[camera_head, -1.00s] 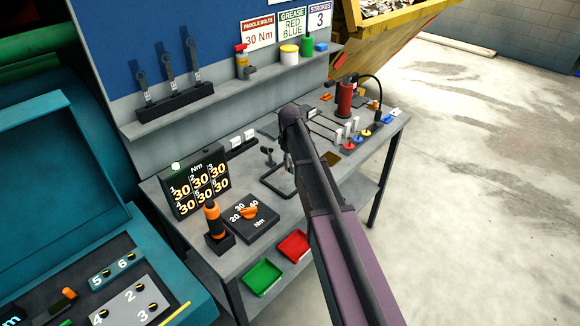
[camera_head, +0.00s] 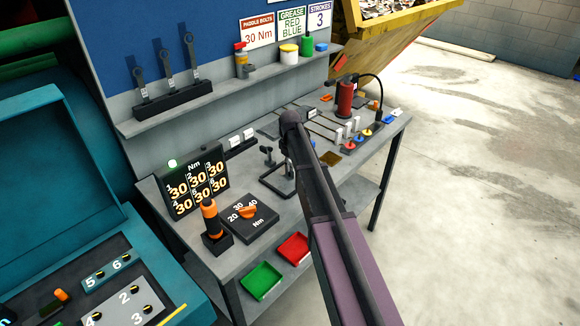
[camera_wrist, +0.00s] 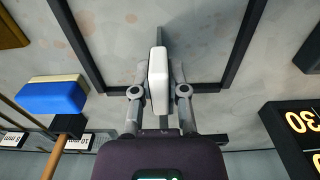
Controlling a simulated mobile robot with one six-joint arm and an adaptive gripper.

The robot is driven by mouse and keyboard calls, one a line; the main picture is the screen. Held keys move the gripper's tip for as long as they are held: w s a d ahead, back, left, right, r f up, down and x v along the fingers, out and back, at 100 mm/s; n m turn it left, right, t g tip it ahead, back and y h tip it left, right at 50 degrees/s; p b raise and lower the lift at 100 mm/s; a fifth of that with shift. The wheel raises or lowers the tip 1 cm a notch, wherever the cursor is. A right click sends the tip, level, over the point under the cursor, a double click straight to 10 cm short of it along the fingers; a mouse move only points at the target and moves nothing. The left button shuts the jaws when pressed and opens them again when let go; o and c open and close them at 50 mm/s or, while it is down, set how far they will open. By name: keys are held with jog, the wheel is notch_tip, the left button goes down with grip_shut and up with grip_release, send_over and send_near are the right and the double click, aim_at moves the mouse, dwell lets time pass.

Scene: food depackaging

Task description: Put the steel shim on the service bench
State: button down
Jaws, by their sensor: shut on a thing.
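My gripper (camera_wrist: 158,92) is shut on a pale, flat slab that appears to be the steel shim (camera_wrist: 158,78). In the wrist view the shim stands on edge between the two fingers, over the grey top of the service bench (camera_wrist: 190,25). I cannot tell whether it touches the bench top. A black frame (camera_wrist: 78,45) on the bench surrounds the area beyond the fingers. In the head view the service bench (camera_head: 192,218) runs across the middle. My arm hides most of the gripper and the shim there.
A number display (camera_head: 196,181), torque dial (camera_head: 248,218) and orange-handled tool (camera_head: 211,220) stand on the bench's left part. Green (camera_head: 262,281) and red (camera_head: 294,248) trays sit at the front. A red cylinder (camera_head: 344,98) stands at the right. A blue block (camera_wrist: 50,98) is left of my gripper.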

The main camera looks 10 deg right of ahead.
jog(key=shift+f, duration=0.15)
jog(key=c, duration=0.7)
grip_release()
jog(key=shift+o, duration=0.2)
jog(key=shift+r, duration=0.2)
notch_tip(320, 180, up, 12)
jog(key=p, duration=1.2)
jog(key=s+m, duration=0.7)
jog(key=s, duration=2.2)
jog(key=shift+s, duration=0.2)
